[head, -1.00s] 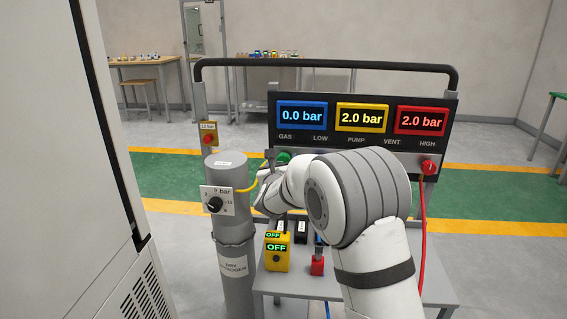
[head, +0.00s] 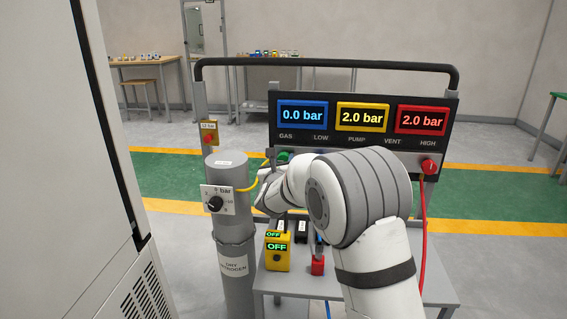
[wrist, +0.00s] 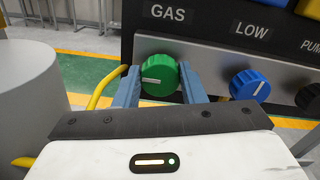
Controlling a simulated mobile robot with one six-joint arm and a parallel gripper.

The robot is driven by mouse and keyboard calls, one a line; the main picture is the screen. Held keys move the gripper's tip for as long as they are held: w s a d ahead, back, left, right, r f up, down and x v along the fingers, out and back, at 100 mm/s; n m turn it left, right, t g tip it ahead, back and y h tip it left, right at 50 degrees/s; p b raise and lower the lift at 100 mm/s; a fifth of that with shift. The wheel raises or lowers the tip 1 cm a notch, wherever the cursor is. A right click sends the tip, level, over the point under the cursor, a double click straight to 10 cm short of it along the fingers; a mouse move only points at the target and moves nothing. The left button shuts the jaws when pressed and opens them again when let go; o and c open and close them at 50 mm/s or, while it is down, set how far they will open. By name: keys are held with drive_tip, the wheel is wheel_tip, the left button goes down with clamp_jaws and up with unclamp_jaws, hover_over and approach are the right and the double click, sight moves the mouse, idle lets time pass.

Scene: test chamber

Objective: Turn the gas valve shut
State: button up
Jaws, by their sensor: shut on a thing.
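The gas valve is a green knob (wrist: 159,76) under the GAS label on the panel. Its white mark lies nearly level in the wrist view. My gripper (wrist: 160,86) is shut on this knob, one blue-grey finger on each side. In the head view a small part of the green knob (head: 283,156) shows at the panel's lower left, and my arm hides most of what is around it. The blue display (head: 302,116) above GAS and LOW reads 0.0 bar. The yellow display (head: 362,117) and the red display (head: 422,121) each read 2.0 bar.
The blue LOW knob (wrist: 249,84) sits close to the right of my gripper. A grey nitrogen cylinder (head: 229,245) with a yellow hose (head: 247,188) stands at left. A yellow box (head: 277,251) reading OFF and a red knob (head: 429,167) are also on the cart.

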drive_tip(key=shift+f+b, duration=0.15)
drive_tip(key=shift+b, duration=0.15)
drive_tip(key=m+b, duration=0.6)
drive_tip(key=b, duration=0.2)
drive_tip(key=m+b, duration=0.5)
drive_tip(key=b, duration=0.3)
drive_tip(key=m+b, duration=0.6)
drive_tip(key=b, duration=0.2)
drive_tip(key=shift+d+f+m+b, duration=0.1)
drive_tip(key=shift+d+m+b, duration=0.2)
drive_tip(key=o, duration=1)
drive_tip(key=shift+s, duration=0.1)
